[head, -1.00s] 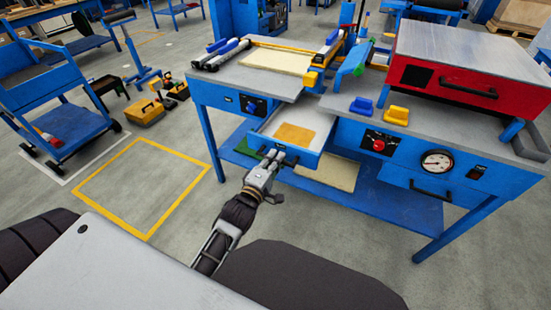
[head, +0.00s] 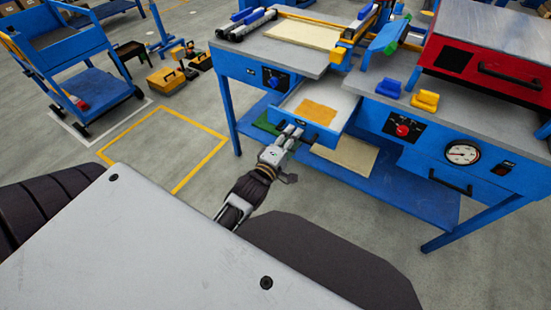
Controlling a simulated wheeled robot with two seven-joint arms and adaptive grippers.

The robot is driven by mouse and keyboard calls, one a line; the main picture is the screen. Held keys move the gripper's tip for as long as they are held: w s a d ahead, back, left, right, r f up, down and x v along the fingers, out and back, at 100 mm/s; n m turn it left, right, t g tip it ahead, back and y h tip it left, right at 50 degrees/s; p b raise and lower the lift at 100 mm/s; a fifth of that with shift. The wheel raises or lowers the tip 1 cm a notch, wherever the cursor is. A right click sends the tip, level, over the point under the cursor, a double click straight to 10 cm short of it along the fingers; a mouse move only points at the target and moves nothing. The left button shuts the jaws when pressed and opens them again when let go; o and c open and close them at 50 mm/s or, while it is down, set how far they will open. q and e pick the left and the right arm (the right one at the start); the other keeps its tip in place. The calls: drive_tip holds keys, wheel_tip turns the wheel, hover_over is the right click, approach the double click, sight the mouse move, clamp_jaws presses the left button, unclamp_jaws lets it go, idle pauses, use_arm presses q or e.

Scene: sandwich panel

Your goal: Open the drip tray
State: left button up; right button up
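A shallow blue-edged tray (head: 343,105) is pulled out of the blue workbench like a drawer. It has a pale inside with an orange-yellow patch (head: 315,112) on its floor. My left gripper (head: 291,132) is at the tray's front panel, its fingers pointing at it. The fingers overlap the place where a handle would be, so I cannot tell whether they are closed on one. My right gripper is not in view.
A gauge panel (head: 462,154) and a dark handle (head: 450,182) are on the bench's right. A red-lidded press (head: 490,60) stands on top. A blue lower shelf (head: 400,190) holds a beige sheet (head: 345,156). A blue cart (head: 75,65) stands left; the yellow-marked floor is clear.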

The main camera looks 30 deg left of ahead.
use_arm(q)
drive_tip(key=s, duration=1)
drive_tip(key=shift+s+a, duration=0.15)
drive_tip(key=shift+s, duration=0.1)
idle(0.4)
drive_tip(key=shift+f, duration=0.1)
idle(0.6)
